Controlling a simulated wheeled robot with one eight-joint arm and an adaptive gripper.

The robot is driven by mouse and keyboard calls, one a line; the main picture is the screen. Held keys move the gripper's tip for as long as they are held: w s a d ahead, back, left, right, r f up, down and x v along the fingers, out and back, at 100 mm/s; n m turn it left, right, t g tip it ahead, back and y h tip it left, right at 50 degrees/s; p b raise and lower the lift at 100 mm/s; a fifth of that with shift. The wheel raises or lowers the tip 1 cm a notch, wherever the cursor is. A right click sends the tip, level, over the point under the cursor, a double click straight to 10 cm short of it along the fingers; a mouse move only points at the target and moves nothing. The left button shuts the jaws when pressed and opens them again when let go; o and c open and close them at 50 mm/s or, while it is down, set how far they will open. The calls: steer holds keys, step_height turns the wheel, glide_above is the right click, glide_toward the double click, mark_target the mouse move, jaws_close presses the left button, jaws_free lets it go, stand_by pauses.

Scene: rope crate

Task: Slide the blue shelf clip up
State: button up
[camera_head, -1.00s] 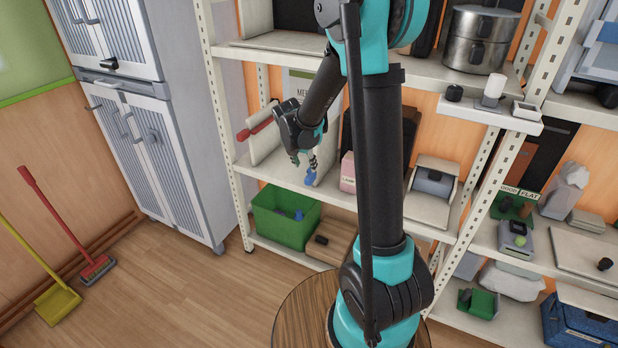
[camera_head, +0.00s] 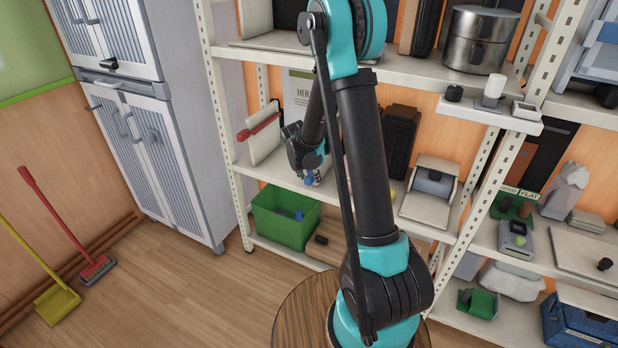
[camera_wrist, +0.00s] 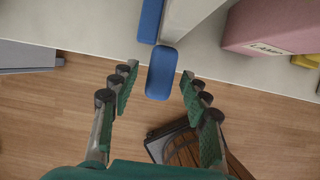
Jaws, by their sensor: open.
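The blue shelf clip (camera_wrist: 161,72) shows in the wrist view as a rounded blue block at the shelf's front edge, with a second blue piece (camera_wrist: 150,20) just beyond it. In the head view a small blue part of the clip (camera_head: 309,181) shows at my fingertips. My gripper (camera_wrist: 159,75) is open, with its green-padded fingers on either side of the clip and visible gaps to both. In the head view my gripper (camera_head: 314,172) is at the front edge of the middle shelf, partly behind my own arm.
A pink box (camera_wrist: 270,28) stands right of the clip on the shelf (camera_head: 270,175). A white panel with a red handle (camera_head: 262,130) stands to the left. A green bin (camera_head: 285,222) sits below. Open floor lies in front of the shelf.

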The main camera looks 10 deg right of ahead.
jaws_close()
stand_by(0.3)
step_height(320, 180, up, 12)
steer(key=shift+f, duration=0.25)
steer(key=shift+w, duration=0.1)
jaws_free()
stand_by(0.4)
